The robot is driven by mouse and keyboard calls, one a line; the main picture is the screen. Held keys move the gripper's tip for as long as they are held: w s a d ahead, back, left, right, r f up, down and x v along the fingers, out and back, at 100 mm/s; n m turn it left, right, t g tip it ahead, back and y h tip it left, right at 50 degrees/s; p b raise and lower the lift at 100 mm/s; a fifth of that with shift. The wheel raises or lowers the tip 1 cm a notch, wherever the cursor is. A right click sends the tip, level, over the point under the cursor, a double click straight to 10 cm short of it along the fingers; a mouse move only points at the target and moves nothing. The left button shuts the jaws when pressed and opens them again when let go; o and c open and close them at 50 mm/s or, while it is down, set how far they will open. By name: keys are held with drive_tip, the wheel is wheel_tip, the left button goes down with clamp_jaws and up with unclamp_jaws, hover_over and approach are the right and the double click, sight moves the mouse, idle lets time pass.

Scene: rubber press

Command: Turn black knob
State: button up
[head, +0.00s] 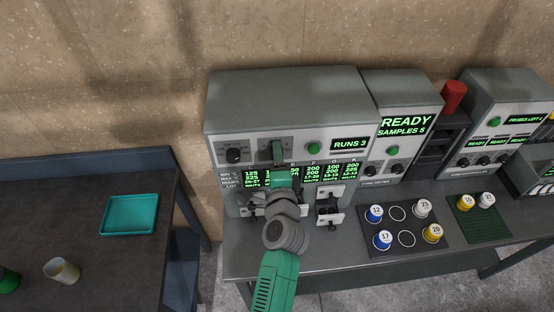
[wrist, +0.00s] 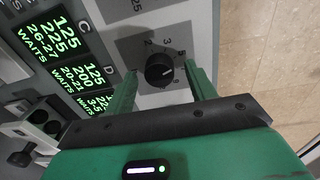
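The black knob (wrist: 160,70) is round with a white pointer line. It sits on a dark grey numbered dial plate on the press's front panel. My gripper (wrist: 160,72) is open, and its two green fingers show on either side of the knob with a gap to each. I cannot tell how far the tips reach along the knob. In the head view my gripper (head: 278,153) is up at the panel and hides this knob. A second black knob (head: 233,155) on its own dial is to the left of it.
The press (head: 290,95) has a green button (head: 313,148) and a "RUNS 3" display (head: 349,144) right of my gripper. Green-lit readouts are below. A sample tray (head: 402,252) with numbered cups stands on the bench. A teal tray (head: 130,215) lies on the left table.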

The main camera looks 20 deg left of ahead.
drive_tip(key=shift+s, duration=0.1)
drive_tip(key=v, duration=0.7)
drive_tip(key=shift+s+d, duration=0.25)
drive_tip(key=shift+c, duration=0.2)
idle(1.7)
